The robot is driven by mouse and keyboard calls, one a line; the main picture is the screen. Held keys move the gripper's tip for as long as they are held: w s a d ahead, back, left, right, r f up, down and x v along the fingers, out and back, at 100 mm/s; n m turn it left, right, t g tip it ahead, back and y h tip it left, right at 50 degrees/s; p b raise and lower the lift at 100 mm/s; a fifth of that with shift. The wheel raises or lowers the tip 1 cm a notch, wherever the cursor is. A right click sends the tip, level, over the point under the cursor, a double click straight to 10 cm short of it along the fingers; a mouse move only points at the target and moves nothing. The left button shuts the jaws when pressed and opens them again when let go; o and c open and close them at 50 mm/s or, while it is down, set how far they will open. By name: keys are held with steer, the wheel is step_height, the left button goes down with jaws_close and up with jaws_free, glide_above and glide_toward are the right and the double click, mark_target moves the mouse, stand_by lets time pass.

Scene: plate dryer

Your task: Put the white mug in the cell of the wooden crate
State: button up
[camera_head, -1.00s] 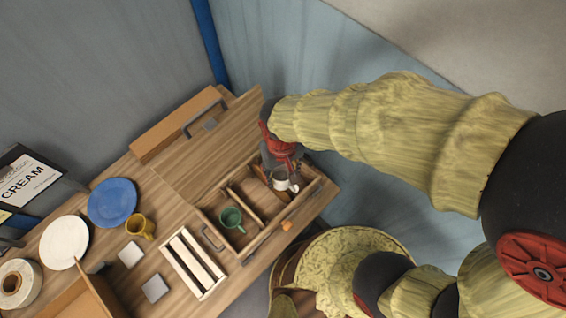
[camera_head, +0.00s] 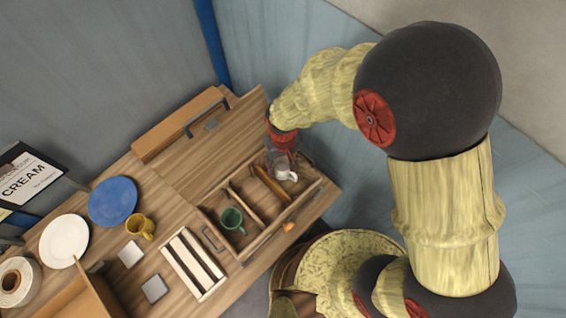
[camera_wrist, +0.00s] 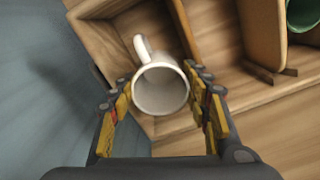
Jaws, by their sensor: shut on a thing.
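The white mug (camera_head: 286,174) is between the fingers of my gripper (camera_head: 281,160) in the head view. In the wrist view my gripper (camera_wrist: 160,105) is shut on the mug (camera_wrist: 160,90), whose open mouth faces the camera and whose handle points up and left. The wooden crate (camera_head: 247,203) lies under it, split into cells by dividers; it also shows in the wrist view (camera_wrist: 100,42). The mug is over or in the right-hand cell; I cannot tell how deep. A green mug (camera_head: 232,219) sits in the left cell.
A yellow mug (camera_head: 139,226), a blue plate (camera_head: 112,202), a white plate (camera_head: 64,241) and a slotted white rack (camera_head: 193,264) stand left of the crate. A round patterned seat (camera_head: 345,262) is below the table edge. Bare wood (camera_head: 215,155) lies behind the crate.

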steer(key=shift+f+b, duration=0.3)
steer(key=shift+f, duration=0.05)
steer(key=shift+f, duration=0.2)
steer(key=o, duration=1.1)
